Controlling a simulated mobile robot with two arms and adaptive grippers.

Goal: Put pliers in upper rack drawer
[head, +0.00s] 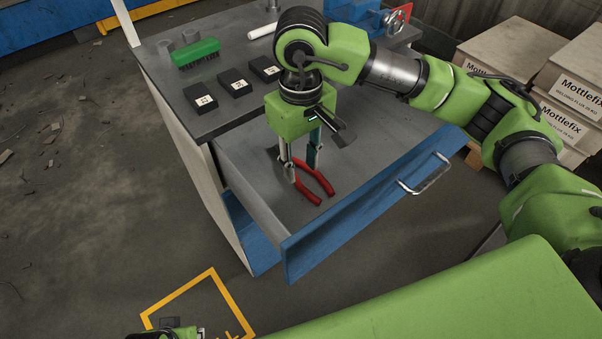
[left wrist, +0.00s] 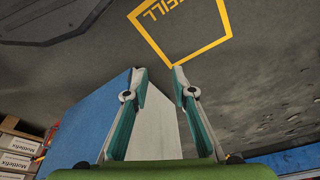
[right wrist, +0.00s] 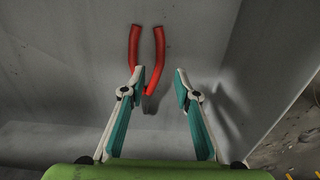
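The red-handled pliers (head: 316,188) lie inside the pulled-out upper drawer (head: 345,222) with the blue front. In the right wrist view the pliers (right wrist: 134,48) show two red handles, with the dark head close to the left finger. My right gripper (head: 302,168) is inside the drawer above the pliers. It is open, and nothing is clearly gripped between its fingers (right wrist: 159,74). Whether a finger touches the pliers I cannot tell. My left gripper (left wrist: 159,74) is open and empty, away from the drawer; only a bit shows at the head view's bottom edge.
Mottlefix boxes (head: 570,95) stand at the right.

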